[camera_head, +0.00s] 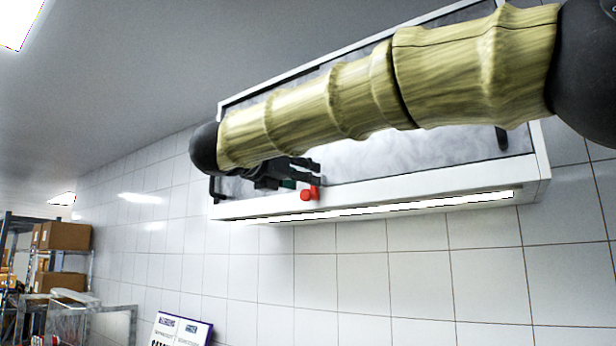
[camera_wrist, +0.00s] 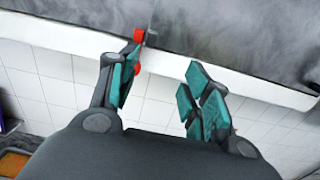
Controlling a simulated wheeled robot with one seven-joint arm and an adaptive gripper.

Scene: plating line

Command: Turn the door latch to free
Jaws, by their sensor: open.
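The red door latch (camera_head: 309,193) sits on the lower white frame of a wall cabinet with grey door panels (camera_head: 430,150). In the wrist view the red latch (camera_wrist: 139,34) shows above and beside the tip of my left finger, which hides part of it. Which way the latch is turned I cannot tell. My gripper (camera_head: 314,173) is open and empty, close to the latch in the head view. In the wrist view my gripper (camera_wrist: 163,62) has its teal-padded fingers apart, with the latch at the left finger rather than midway between them. Whether they touch is unclear.
A lit strip (camera_head: 400,208) runs along the cabinet's underside. A dark handle (camera_head: 501,137) is on the right of the door. Tiled wall lies below. A sign (camera_head: 180,330) and a shelf with cardboard boxes (camera_head: 65,236) are at lower left. My arm covers much of the cabinet.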

